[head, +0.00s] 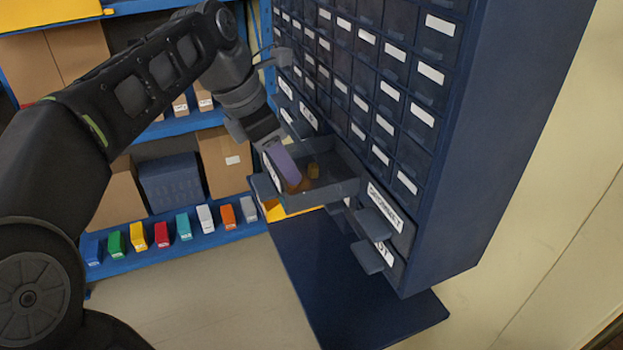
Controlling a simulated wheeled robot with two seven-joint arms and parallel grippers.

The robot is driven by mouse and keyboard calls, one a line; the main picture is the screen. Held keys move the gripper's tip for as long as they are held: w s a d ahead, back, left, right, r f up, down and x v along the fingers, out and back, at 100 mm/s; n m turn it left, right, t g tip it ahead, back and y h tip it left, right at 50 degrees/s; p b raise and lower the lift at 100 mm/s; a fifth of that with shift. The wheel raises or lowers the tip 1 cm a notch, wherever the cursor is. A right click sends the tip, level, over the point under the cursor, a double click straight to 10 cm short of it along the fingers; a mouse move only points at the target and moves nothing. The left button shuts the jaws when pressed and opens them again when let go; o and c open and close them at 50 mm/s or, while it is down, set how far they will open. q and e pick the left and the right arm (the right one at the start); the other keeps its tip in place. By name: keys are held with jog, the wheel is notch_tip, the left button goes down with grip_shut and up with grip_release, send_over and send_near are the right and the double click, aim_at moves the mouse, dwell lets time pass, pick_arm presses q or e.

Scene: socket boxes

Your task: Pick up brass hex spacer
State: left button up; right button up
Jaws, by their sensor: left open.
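An open drawer (345,187) sticks out of the dark blue drawer cabinet. A small brass-coloured piece (313,171) lies in it towards the back; it looks like the brass hex spacer, but its shape is too small to tell. My left gripper (291,184) reaches down into the front left part of this drawer. It is open. An orange-brown patch shows at its fingertips, and I cannot tell what it is. The brass piece is to the right of the fingers and apart from them. My right gripper is not in view.
The cabinet (455,160) holds many small labelled drawers, with larger labelled drawers (384,208) below the open one. A dark blue base plate (345,285) lies beneath. Blue shelving (190,243) with coloured bins and boxes stands behind. The floor at lower left centre is clear.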

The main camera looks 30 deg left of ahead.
pick_arm(q)
jog(key=shift+w+d+f, duration=0.3)
jog(key=shift+d+f, duration=0.05)
jog(key=shift+d, duration=0.1)
jog(key=shift+w+d+f, duration=0.1)
jog(key=shift+d+f, duration=0.1)
jog(key=shift+f, duration=0.05)
jog(key=shift+s+a+f, duration=0.25)
jog(key=shift+a+f, duration=0.15)
jog(key=shift+a, duration=0.1)
jog(key=shift+w+d, duration=0.25)
jog(key=shift+d, duration=0.1)
jog(key=shift+s+a, duration=0.1)
jog(key=shift+a, duration=0.05)
grip_shut()
